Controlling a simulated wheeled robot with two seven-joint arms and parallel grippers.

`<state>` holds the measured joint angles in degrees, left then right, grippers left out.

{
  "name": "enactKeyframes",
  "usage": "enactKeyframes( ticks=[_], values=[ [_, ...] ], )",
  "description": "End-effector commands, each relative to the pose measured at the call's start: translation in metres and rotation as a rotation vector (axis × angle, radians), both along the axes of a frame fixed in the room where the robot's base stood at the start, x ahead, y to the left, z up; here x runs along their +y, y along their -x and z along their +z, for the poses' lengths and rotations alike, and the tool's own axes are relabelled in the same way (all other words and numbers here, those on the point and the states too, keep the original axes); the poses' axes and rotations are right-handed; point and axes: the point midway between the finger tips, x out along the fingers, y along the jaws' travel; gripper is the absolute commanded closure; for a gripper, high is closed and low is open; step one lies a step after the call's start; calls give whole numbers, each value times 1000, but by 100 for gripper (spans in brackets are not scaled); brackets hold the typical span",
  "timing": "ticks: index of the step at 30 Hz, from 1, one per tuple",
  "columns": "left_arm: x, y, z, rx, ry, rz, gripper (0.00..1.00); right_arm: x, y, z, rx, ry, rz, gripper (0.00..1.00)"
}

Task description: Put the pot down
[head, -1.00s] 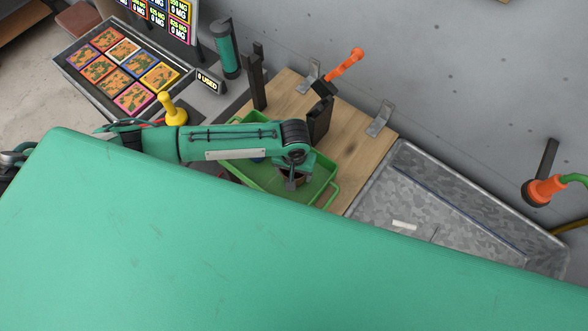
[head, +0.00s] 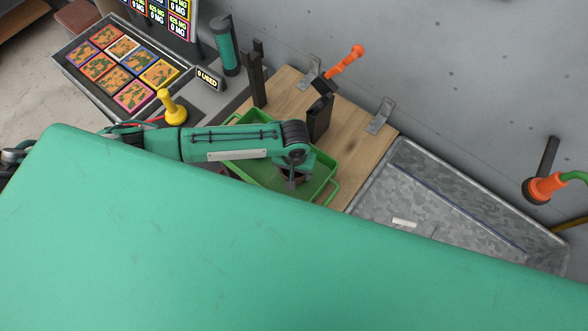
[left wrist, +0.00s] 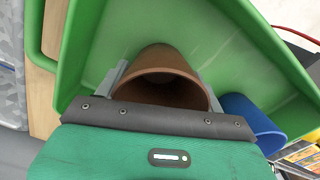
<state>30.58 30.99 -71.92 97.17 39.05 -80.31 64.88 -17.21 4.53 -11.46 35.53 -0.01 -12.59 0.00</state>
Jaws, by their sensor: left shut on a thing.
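A brown clay pot (left wrist: 160,72) is between the fingers of my left gripper (left wrist: 165,82) in the left wrist view. The gripper is shut on it, and I see into the pot's open mouth. The pot is over or in the green tray (left wrist: 120,22); whether it touches the tray's floor I cannot tell. In the head view my left gripper (head: 291,183) points down inside the green tray (head: 320,182), and the pot is mostly hidden beneath it. My right gripper is not in view.
A blue pot (left wrist: 250,122) is beside the brown pot in the tray. The tray sits on a wooden board (head: 365,150) beside a metal sink (head: 450,200). A black holder (head: 319,118) with an orange-handled tool (head: 345,62) stands behind. A yellow knob (head: 172,108) is left.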

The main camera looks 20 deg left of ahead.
Motion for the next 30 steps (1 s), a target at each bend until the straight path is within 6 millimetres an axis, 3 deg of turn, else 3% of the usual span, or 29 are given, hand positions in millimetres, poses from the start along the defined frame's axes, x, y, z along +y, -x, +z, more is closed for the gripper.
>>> enactKeyframes(
  ticks=[11,12,15,25,30],
  values=[
    [0,0,-5,0,0,0,55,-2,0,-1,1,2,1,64],
    [0,0,-5,0,0,0,25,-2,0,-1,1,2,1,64],
    [0,0,-4,0,0,0,5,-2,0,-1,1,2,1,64],
    [0,0,-3,0,0,0,5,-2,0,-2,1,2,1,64],
    [-1,-1,13,-2,2,0,5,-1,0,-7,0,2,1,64]
  ],
)
